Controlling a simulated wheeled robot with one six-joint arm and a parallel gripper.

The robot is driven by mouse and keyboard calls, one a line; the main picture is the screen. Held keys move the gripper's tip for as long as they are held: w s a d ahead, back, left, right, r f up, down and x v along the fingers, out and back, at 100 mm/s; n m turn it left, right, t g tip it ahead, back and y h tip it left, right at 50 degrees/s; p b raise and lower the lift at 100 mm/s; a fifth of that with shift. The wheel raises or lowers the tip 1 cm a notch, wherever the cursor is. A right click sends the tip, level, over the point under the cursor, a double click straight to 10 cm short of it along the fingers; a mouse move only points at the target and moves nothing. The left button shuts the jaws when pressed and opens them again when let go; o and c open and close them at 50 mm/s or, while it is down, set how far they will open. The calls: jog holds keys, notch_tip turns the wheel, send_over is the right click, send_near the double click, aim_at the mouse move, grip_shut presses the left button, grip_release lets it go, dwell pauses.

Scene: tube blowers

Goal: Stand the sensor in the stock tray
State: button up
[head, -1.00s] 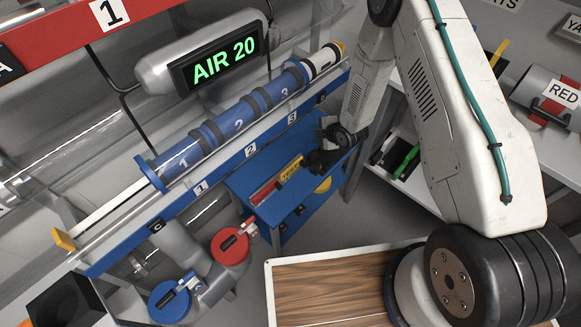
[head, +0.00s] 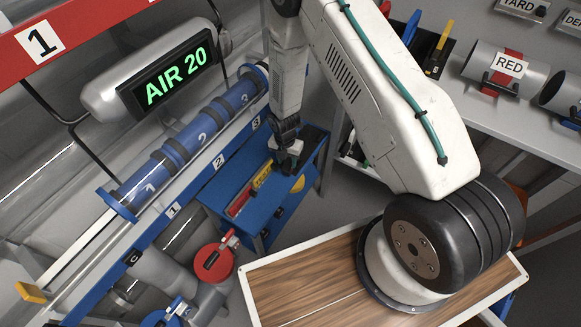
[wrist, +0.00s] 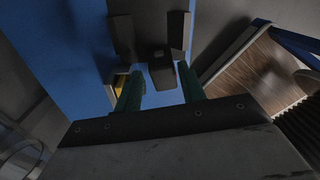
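My gripper (head: 286,138) is over the blue bench (head: 222,188), pointing down at it. In the wrist view my gripper (wrist: 157,75) has its two green-sided fingers apart, with blue surface showing between them. A small dark block (wrist: 162,72) shows between the fingers, close to the right one; I cannot tell whether it is the sensor. A small pale grey piece (head: 295,147) shows at the fingertips in the head view, too small to name. I cannot surely identify the sensor. A dark tray (head: 425,62) with blue and yellow items stands at upper right; I cannot tell whether it is the stock tray.
The blue tube (head: 180,145) and its rail are at left, under the AIR 20 display (head: 175,77). A red valve (head: 213,262) stands below. A wood-topped table (head: 300,285) is at front. A grey cylinder marked RED (head: 510,65) lies on the right shelf.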

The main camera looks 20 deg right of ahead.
aim_at(288, 162)
notch_tip(288, 162, down, 3)
jog(key=shift+d+f, duration=0.15)
jog(key=c, duration=0.8)
jog(key=shift+c, duration=0.2)
